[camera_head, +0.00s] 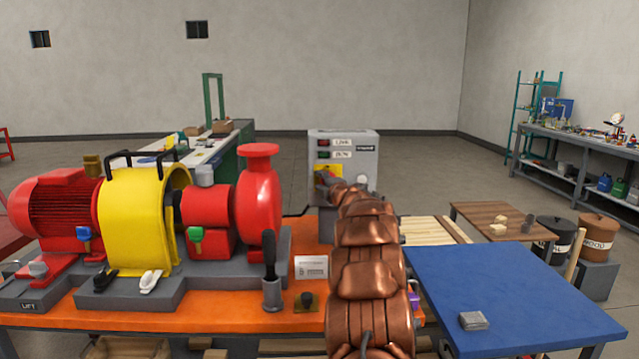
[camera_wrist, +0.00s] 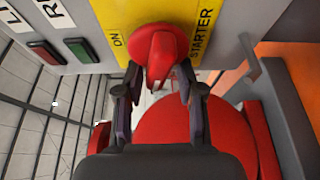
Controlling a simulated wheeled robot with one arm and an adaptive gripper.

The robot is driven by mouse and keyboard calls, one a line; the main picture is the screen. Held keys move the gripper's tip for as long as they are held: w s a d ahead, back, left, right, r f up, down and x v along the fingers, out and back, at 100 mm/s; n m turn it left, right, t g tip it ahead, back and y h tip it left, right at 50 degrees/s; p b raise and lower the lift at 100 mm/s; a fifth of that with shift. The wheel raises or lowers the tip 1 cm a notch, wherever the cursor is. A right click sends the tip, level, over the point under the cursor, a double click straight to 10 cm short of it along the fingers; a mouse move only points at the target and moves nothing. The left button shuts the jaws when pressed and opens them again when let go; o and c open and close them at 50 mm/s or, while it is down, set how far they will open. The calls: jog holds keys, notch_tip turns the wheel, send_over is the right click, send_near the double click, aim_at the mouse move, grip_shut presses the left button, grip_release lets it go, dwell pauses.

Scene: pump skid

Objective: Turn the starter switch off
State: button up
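The starter switch is a red knob (camera_wrist: 158,52) on a yellow plate (camera_wrist: 108,14) marked ON and STARTER. The knob appears large at the top middle of the wrist view. The plate is on the front of a grey control box (camera_head: 362,146), which stands at the back of the orange bench in the head view. My gripper (camera_wrist: 160,76) is open, with its two dark fingers apart at either side of the knob's near end. I cannot tell whether they touch it. In the head view my copper arm hides most of the gripper and part of the switch.
A red indicator (camera_wrist: 46,52) and a green one (camera_wrist: 79,49) sit beside the plate. A red pump (camera_head: 258,205) with a yellow guard (camera_head: 130,215) stands left of my arm. A blue table (camera_head: 510,290) is at the right.

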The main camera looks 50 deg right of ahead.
dwell(0.7)
jog(key=v, duration=1.2)
jog(key=shift+a, duration=0.1)
dwell(0.7)
